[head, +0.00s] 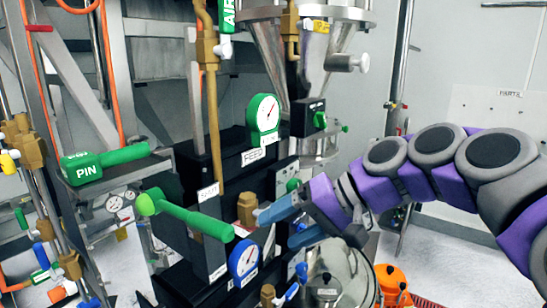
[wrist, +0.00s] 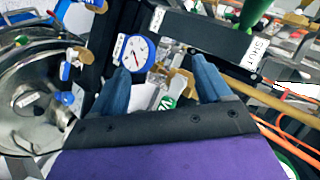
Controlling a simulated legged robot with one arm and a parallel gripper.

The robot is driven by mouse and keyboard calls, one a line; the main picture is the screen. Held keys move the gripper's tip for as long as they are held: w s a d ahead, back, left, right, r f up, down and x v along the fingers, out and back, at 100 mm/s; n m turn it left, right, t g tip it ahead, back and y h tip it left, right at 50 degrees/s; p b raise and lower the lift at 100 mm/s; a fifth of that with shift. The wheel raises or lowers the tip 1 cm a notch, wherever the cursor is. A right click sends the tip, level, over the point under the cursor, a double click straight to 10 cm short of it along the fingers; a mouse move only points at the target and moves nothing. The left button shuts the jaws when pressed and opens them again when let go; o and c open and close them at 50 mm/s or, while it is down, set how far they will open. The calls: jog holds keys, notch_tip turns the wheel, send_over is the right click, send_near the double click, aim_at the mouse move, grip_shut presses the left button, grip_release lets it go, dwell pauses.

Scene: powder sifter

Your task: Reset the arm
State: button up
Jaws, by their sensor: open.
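My purple arm reaches in from the right in the head view. My gripper (head: 278,225) has blue fingers and is in front of the black sifter housing, near a brass fitting (head: 247,207). In the wrist view my gripper (wrist: 164,84) has its two blue fingers spread apart with nothing held between them. A blue-rimmed gauge (head: 243,262) is just below and left of the fingers; it also shows by the left finger in the wrist view (wrist: 136,52). A green lever (head: 185,215) is to the left of my gripper in the head view.
A green handle marked PIN (head: 103,165) lies on a metal shelf at left. A green gauge (head: 263,119) is above my gripper. Steel hoppers (head: 300,50) rise behind. An orange container (head: 393,284) stands low right. Open floor (head: 450,260) shows at right.

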jog(key=s+d+f+g+h, duration=0.15)
jog(key=s+f+h, duration=0.35)
jog(key=s+f, duration=0.75)
jog(key=s+d+f+m+g+h, duration=0.2)
jog(key=s+d+f+h, duration=0.3)
jog(key=s+d+f, duration=0.7)
notch_tip(320, 180, down, 12)
jog(key=s+a+b, duration=0.2)
jog(key=b, duration=0.8)
jog(key=shift+r+b, duration=0.15)
jog(key=shift+b, duration=0.2)
